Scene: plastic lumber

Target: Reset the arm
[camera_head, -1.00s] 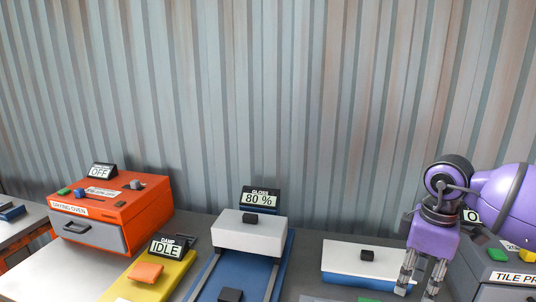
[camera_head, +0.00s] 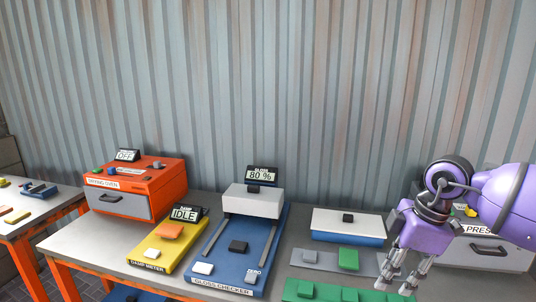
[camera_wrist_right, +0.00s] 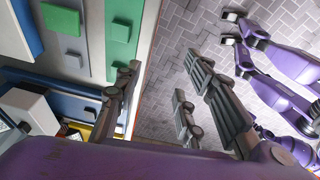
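My right gripper (camera_head: 402,282) hangs from the purple arm at the right of the head view, in front of the press machine and beside the green tiles. In the right wrist view the fingers of the right gripper (camera_wrist_right: 160,85) are spread apart, with table edge and floor between them and nothing held. Purple links of my own body show at the right of the wrist view. My left gripper is in neither view.
An orange drying oven (camera_head: 134,190), a yellow damp meter (camera_head: 152,252) reading IDLE and a blue gloss checker (camera_head: 218,272) reading 80 % stand on the table. A white-topped blue box (camera_head: 330,220) and green tiles (camera_head: 345,295) lie left of the gripper. A side table (camera_head: 50,212) stands left.

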